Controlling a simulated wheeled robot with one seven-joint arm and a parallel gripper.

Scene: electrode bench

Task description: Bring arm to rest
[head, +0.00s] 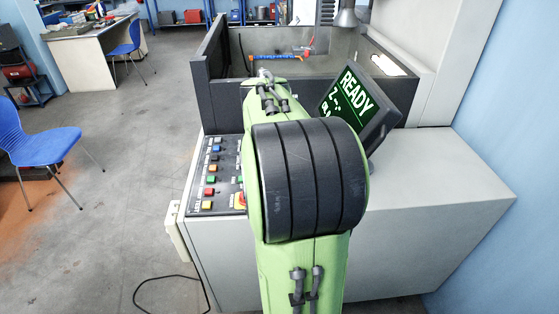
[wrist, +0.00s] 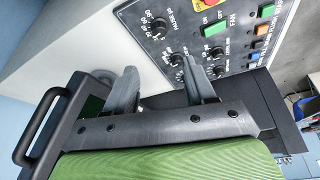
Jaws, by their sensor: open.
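My gripper (wrist: 160,78) shows in the wrist view with its two grey fingers apart and nothing between them. The control panel (wrist: 185,35) of the machine lies beyond the fingertips, with its knobs and a green FAN button in sight. I cannot tell how far the fingertips are from the panel. In the head view my green arm reaches forward over the machine, left of the screen, and hides part of the control panel (head: 213,186). I cannot make out the gripper's fingers there.
A tilted screen (head: 352,98) reading READY stands close to the right of my arm. A dark-walled tank (head: 222,97) is behind it, with a blue and orange bar (head: 275,57) inside. A blue chair (head: 35,145) stands left on open floor; a black cable (head: 160,280) lies nearer.

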